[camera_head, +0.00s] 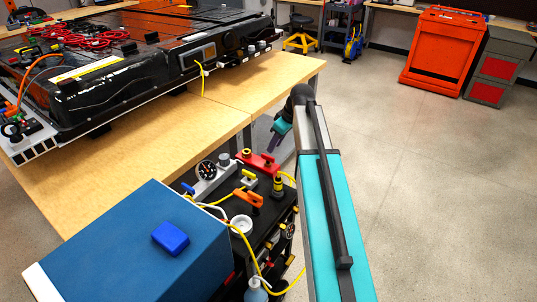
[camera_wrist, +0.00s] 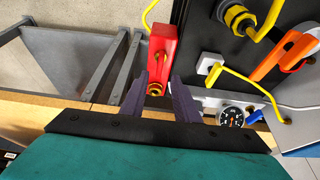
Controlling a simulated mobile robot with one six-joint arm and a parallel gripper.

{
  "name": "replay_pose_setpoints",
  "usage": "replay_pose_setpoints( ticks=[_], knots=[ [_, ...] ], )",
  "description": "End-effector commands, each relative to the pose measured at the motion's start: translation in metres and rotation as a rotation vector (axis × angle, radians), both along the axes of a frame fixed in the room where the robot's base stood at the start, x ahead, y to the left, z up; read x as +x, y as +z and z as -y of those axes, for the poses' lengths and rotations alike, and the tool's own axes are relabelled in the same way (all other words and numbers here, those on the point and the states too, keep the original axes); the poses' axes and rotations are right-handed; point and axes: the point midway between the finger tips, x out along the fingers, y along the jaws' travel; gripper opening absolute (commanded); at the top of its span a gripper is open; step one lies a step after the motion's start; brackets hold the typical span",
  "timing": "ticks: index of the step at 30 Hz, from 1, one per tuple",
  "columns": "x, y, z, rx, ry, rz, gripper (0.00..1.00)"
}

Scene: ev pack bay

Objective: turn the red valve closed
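The red valve (camera_head: 259,163) sits on the far edge of a black-topped unit, beside a gauge and hoses. In the wrist view the red valve (camera_wrist: 164,48) is a red block with a brass-coloured ring at its near end. My gripper (camera_wrist: 158,83) is open, its two dark fingers pointing at that end, with the ring showing between the fingertips. I cannot tell if they touch it. In the head view my gripper (camera_head: 274,141) is just above and to the right of the valve, partly hidden by my arm.
Close by are a pressure gauge (camera_head: 206,169), an orange lever (camera_head: 248,197), a yellow-and-black fitting (camera_head: 278,185) and yellow hoses. A blue box (camera_head: 125,258) stands at lower left. The wooden bench (camera_head: 150,130) bears a battery pack (camera_head: 130,70). The floor at right is clear.

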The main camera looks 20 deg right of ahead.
Motion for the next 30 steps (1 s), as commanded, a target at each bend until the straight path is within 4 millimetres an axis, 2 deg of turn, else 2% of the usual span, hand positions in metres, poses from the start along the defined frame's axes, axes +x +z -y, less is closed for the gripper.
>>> replay_pose_setpoints(
  ticks=[15,21,30],
  knots=[
    [0.019,-0.055,-0.013,0.0,0.001,-0.001,0.28],
    [0.022,-0.063,-0.015,0.0,0.001,0.0,0.28],
    [0.022,-0.064,-0.016,0.0,0.001,0.0,0.28]
  ],
)
